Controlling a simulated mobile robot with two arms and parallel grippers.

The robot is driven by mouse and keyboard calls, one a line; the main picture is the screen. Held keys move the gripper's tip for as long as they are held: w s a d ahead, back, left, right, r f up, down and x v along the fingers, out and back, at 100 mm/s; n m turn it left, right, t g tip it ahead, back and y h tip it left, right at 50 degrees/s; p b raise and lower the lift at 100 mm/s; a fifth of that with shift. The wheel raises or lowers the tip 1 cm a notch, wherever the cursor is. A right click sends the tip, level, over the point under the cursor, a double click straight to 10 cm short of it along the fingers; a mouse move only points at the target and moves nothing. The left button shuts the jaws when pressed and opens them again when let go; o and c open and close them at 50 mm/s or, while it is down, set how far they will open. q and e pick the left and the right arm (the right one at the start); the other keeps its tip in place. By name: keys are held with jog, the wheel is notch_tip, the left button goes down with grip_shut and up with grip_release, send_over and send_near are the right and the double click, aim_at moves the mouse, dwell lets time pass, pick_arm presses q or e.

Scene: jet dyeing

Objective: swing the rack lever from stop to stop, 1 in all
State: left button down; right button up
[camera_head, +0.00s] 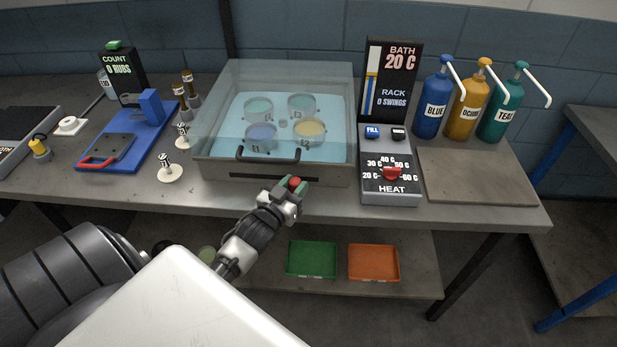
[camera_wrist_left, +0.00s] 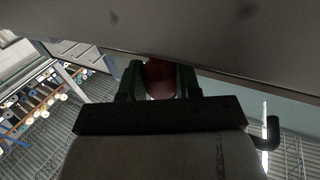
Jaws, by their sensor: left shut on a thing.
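The rack lever's red knob (camera_head: 295,182) is at the front face of the clear-walled bath (camera_head: 205,168), right of centre, by a dark slot. My left gripper (camera_head: 293,186) is shut on the knob. In the left wrist view the red knob (camera_wrist_left: 159,78) sits between the two fingers (camera_wrist_left: 160,84). The lever's shaft is hidden. The rack of several round cups (camera_head: 261,135) stands in the blue water. The display (camera_head: 390,80) reads BATH 20 C and RACK 0 SWINGS. My right gripper is not in view.
A black handle (camera_head: 268,158) lies above the slot on the bath front. The heat control box (camera_head: 389,175) stands right of the bath. Blue (camera_head: 433,105), ochre (camera_head: 467,108) and teal (camera_head: 502,108) bottles stand behind a bare board (camera_head: 475,175). Green (camera_head: 312,259) and orange (camera_head: 373,263) trays lie below.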

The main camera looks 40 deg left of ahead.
pick_arm(q)
jog(key=s+a+m+h, duration=0.1)
jog(key=a, duration=0.1)
jog(key=s+a+m+h, duration=0.1)
jog(key=s+a+h, duration=0.1)
jog(key=s+a+m+h, duration=0.1)
jog(key=shift+s+a+f, duration=0.1)
jog(key=shift+s+a, duration=0.05)
jog(key=shift+a, duration=0.25)
jog(key=shift+s+a+h, duration=0.2)
jog(key=shift+a+h, duration=0.15)
jog(key=shift+h, duration=0.15)
jog(key=c, duration=0.8)
grip_release()
jog(key=shift+w, duration=0.15)
jog(key=shift+d, duration=0.1)
jog(key=s, duration=0.3)
jog(key=s+a+b, duration=0.1)
jog(key=s, duration=0.3)
jog(key=s+a, duration=0.1)
jog(key=s, duration=0.2)
jog(key=shift+s+a+b, duration=0.1)
jog(key=shift+s+b, duration=0.25)
